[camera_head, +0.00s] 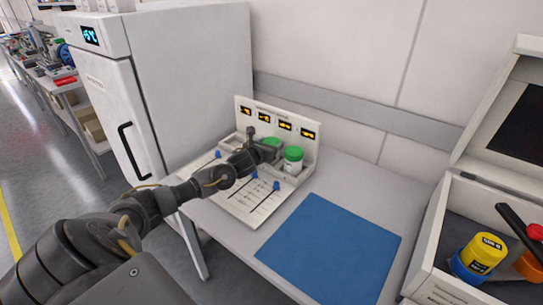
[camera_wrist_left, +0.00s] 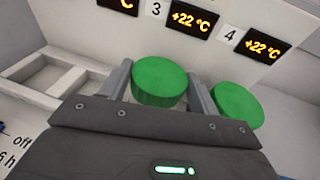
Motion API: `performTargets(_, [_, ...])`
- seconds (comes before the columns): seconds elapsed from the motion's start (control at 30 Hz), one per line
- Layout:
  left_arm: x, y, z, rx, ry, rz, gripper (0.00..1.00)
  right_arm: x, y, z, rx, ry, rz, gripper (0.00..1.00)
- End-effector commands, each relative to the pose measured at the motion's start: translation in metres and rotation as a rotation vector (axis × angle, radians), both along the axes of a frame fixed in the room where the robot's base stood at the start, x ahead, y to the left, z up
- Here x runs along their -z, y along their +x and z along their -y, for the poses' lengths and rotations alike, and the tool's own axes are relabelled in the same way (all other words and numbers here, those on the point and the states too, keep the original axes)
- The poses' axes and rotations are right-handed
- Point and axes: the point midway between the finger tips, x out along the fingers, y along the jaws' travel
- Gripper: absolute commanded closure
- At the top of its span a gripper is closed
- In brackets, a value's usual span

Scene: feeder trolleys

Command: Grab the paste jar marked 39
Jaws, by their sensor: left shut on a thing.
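My left gripper (camera_head: 262,147) is shut on a green-lidded jar (camera_head: 272,141) in the white thawing station (camera_head: 247,208). In the left wrist view the held jar's green lid (camera_wrist_left: 159,78) sits between the two fingers, in front of the display marked 3. A second green-lidded jar (camera_head: 293,159) stands close to its right, near the display marked 4; it also shows in the left wrist view (camera_wrist_left: 237,103). No number 39 can be read on either jar. My right gripper is not in view.
A blue mat (camera_head: 327,249) lies on the grey table, with nothing on it. A white fridge (camera_head: 165,85) stands at the left. At the right, an open white case (camera_head: 438,250) holds a yellow-and-blue jar (camera_head: 479,260). Blue knobs stand on the station's front panel.

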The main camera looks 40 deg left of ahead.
Motion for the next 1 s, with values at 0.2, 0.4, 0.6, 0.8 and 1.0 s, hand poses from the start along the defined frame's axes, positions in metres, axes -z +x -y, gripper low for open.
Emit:
performTargets(0.2, [-0.003, 0.0, 0.0, 0.0, -0.001, 0.005, 1.0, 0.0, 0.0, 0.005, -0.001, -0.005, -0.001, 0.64])
performTargets(0.4, [-0.003, 0.0, 0.0, 0.0, 0.0, 0.005, 1.0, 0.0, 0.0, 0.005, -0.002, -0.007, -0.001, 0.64])
performTargets(0.6, [-0.012, 0.001, -0.001, 0.0, 0.0, 0.006, 1.0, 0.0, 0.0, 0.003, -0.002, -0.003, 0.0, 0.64])
performTargets(0.8, [-0.034, 0.0, -0.001, 0.0, 0.001, 0.008, 1.0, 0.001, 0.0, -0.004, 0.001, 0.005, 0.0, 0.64])
performTargets(1.0, [-0.06, -0.022, 0.001, 0.001, 0.004, 0.006, 1.0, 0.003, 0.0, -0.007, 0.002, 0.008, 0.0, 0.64])
